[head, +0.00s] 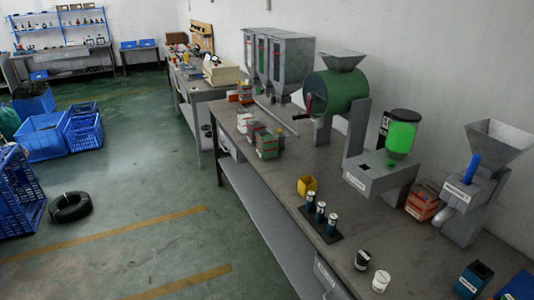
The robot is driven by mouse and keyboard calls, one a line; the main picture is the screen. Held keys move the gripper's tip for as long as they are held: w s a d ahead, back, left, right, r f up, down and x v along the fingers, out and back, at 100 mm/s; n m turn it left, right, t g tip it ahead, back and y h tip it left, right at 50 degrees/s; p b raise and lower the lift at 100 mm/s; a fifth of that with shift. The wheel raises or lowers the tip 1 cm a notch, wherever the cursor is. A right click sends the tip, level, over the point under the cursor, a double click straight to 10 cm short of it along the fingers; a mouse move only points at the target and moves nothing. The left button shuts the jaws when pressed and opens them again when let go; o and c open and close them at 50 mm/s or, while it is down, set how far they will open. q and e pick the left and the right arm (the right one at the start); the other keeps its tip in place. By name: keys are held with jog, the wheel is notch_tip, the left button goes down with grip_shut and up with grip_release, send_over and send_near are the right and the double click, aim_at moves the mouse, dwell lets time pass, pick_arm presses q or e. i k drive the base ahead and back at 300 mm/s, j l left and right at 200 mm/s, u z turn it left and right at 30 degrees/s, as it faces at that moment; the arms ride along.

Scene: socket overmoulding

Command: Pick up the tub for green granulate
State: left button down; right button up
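A small tub with a green face (267,145) stands on the long grey bench, left of the green drum machine. Its label is too small to read. A similar tub with a reddish face (255,132) stands just behind it. I cannot tell from the labels which tub is for green granulate. Neither of my grippers is in view.
The bench (285,193) also holds a green drum machine (336,92), a dispenser with a bright green jar (402,134), a grey hopper machine (484,172) and a rack of dark cylinders (320,220). A black tyre (70,206) lies on the floor; the floor beside the bench is clear.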

aim_at(266, 139)
jog(key=z, duration=0.35)
jog(key=i+j+z, duration=0.2)
jog(key=z, duration=0.15)
jog(key=i+j+z, duration=0.15)
jog(key=z, duration=0.2)
jog(key=i+j+z, duration=0.1)
jog(key=j, duration=0.3)
jog(key=i+j+z, duration=0.1)
jog(key=j, duration=0.25)
jog(key=i+j, duration=0.25)
jog(key=j, duration=0.15)
jog(key=i+j+z, duration=0.15)
jog(key=j, duration=0.25)
jog(key=i+j, duration=0.1)
jog(key=j, duration=0.25)
jog(key=i+j, duration=0.1)
jog(key=j, duration=0.25)
